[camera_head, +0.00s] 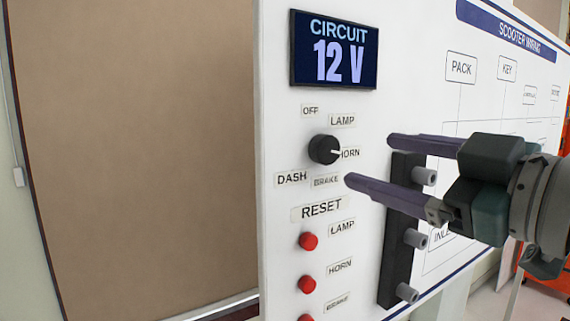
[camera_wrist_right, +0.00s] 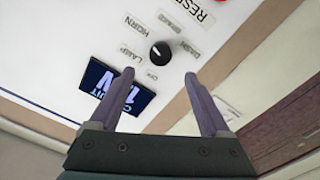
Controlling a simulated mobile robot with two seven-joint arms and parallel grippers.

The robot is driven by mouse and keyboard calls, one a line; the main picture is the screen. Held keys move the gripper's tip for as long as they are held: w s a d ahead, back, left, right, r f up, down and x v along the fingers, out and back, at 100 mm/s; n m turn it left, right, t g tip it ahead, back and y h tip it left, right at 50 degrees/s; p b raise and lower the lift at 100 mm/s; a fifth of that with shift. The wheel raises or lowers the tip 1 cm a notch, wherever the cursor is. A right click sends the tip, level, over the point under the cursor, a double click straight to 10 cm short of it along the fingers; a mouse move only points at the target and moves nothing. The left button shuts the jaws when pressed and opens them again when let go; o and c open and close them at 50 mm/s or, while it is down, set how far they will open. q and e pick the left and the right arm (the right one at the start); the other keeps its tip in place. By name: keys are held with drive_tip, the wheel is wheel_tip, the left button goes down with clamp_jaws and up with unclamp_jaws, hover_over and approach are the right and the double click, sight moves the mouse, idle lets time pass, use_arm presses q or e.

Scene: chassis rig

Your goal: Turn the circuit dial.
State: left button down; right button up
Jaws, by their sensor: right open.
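The circuit dial (camera_head: 324,150) is a round black knob on the white panel, with a white pointer mark aimed at the HORN label (camera_head: 350,154). The OFF, LAMP, BRAKE and DASH labels also stand around it. My right gripper (camera_head: 371,160) is open and empty, its purple fingers pointing toward the panel just right of the dial. In the right wrist view the dial (camera_wrist_right: 160,53) lies beyond the fingertips (camera_wrist_right: 157,80), roughly midway between them and apart from them. My left gripper is not in view.
A dark display (camera_head: 334,49) above the dial reads CIRCUIT 12 V. Red RESET buttons (camera_head: 308,241) run down the panel below the dial. A black strip with grey pegs (camera_head: 396,245) stands on the panel beneath my right gripper. A brown wall board (camera_head: 140,150) is at left.

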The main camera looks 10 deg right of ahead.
sight(329, 149)
drive_tip(key=p+x, duration=0.1)
drive_tip(key=x, duration=0.6)
drive_tip(key=shift+w+a+p, duration=0.3)
drive_tip(key=shift+w, duration=0.35)
drive_tip(key=shift+c, duration=0.3)
clamp_jaws()
